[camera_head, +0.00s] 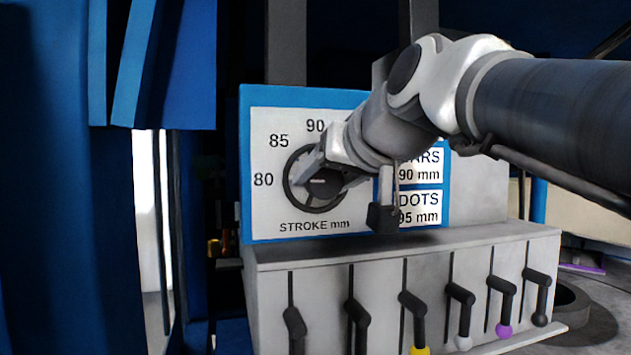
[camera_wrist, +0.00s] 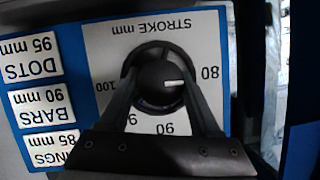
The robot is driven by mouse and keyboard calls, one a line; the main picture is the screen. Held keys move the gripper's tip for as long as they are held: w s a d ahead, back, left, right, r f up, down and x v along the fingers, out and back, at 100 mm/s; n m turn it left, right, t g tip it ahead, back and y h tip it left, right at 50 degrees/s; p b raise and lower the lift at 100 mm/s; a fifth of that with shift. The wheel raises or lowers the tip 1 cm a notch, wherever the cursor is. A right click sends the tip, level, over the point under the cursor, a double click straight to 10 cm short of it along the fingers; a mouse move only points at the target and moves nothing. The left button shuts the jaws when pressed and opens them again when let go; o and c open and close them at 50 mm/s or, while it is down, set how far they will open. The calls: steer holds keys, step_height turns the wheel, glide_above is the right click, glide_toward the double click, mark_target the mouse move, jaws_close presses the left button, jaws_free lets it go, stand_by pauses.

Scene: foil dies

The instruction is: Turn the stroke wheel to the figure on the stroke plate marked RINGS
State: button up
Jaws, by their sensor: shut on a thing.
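The stroke wheel (camera_head: 299,201) is a dark ring with a black hub on a white dial face (camera_head: 265,205) marked 80, 85 and 90. My gripper (camera_head: 318,172) is at the wheel from the right. In the wrist view, upside down, my gripper (camera_wrist: 158,82) has one finger on each side of the wheel's hub (camera_wrist: 150,75), shut on it. The hub's white pointer mark (camera_wrist: 174,83) points about toward 80. The 85 on the dial is hidden there by a finger. The stroke plate marked RINGS (camera_wrist: 52,150) reads 85 mm; my arm hides it in the head view.
Plates BARS 90 mm (camera_head: 420,165) and DOTS 95 mm (camera_head: 418,207) are right of the dial. Below is a grey lever box (camera_head: 270,290) with several levers, some with coloured knobs. A blue column (camera_head: 65,180) stands at left.

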steer(key=m+y+b, duration=0.2)
steer(key=m+b, duration=0.1)
steer(key=shift+f+y+b, duration=0.15)
steer(key=shift+y+b, duration=0.25)
steer(key=shift+m+y+b, duration=0.6)
steer(key=shift+m+b, duration=0.35)
steer(key=shift+m, duration=0.35)
steer(key=shift+d, duration=0.1)
steer(key=o, duration=1.4)
steer(key=v, duration=1.7)
steer(key=shift+s+d, duration=0.15)
steer(key=shift+s, duration=0.05)
